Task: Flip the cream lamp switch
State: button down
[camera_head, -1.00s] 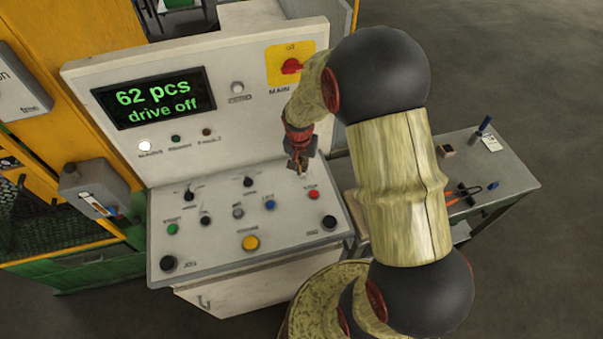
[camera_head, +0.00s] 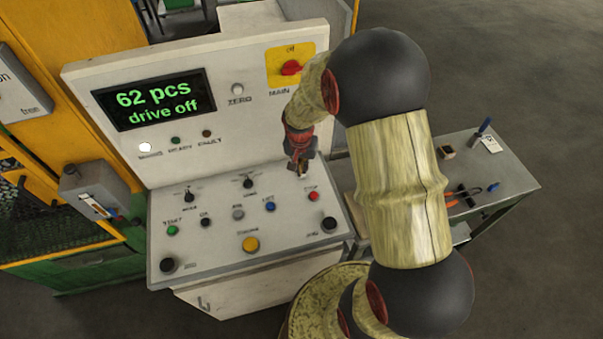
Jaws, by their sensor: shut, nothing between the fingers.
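I cannot make out any switch that is clearly the cream lamp switch. The off-white control console (camera_head: 215,262) has two black selector knobs, one at the left (camera_head: 189,197) and one nearer the middle (camera_head: 248,183). My gripper (camera_head: 301,172) is shut and empty, pointing down over the back right of the sloped desk, near the red button (camera_head: 313,196). Whether it touches the console is not clear. My arm hides part of the console's right side.
The upright panel carries a display (camera_head: 155,98) reading "62 pcs drive off", a lit white lamp (camera_head: 145,147) and a red main switch (camera_head: 291,67). A grey box (camera_head: 95,187) stands left. A side table (camera_head: 517,182) with tools stands right.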

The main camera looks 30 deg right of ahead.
jog(key=shift+f+b, duration=0.75)
jog(key=shift+f, duration=0.25)
dwell(0.8)
jog(key=shift+r+p, duration=2.15)
jog(key=shift+r, duration=1.4)
